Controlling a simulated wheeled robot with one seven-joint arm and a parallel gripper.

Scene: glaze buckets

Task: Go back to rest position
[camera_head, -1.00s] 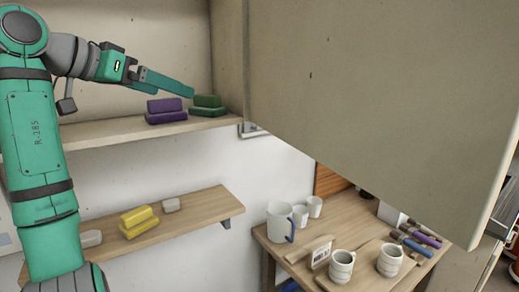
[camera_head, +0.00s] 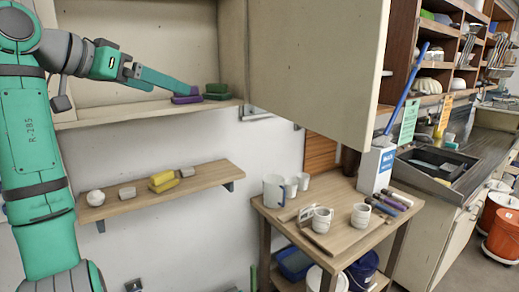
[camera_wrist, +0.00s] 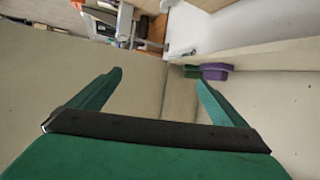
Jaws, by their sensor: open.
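My gripper (camera_head: 192,88) is open, its fingers stretched out to the right in front of the open wall cabinet in the head view. In the wrist view, my gripper (camera_wrist: 158,77) shows two spread green fingers with nothing between them. Purple blocks (camera_head: 186,99) and green blocks (camera_head: 216,95) lie on the cabinet floor (camera_head: 150,110). The fingertips overlap the purple blocks in the head view; I cannot tell the depth gap. The wrist view shows a purple block (camera_wrist: 217,72) and a green block (camera_wrist: 192,71) beyond the right finger.
The open cabinet door (camera_head: 320,70) stands to the right of my gripper. Below is a wall shelf (camera_head: 210,176) with yellow and pale blocks. A wooden table (camera_head: 340,237) with mugs and a jug (camera_head: 273,190) stands lower right. A sink (camera_head: 437,165) is farther right.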

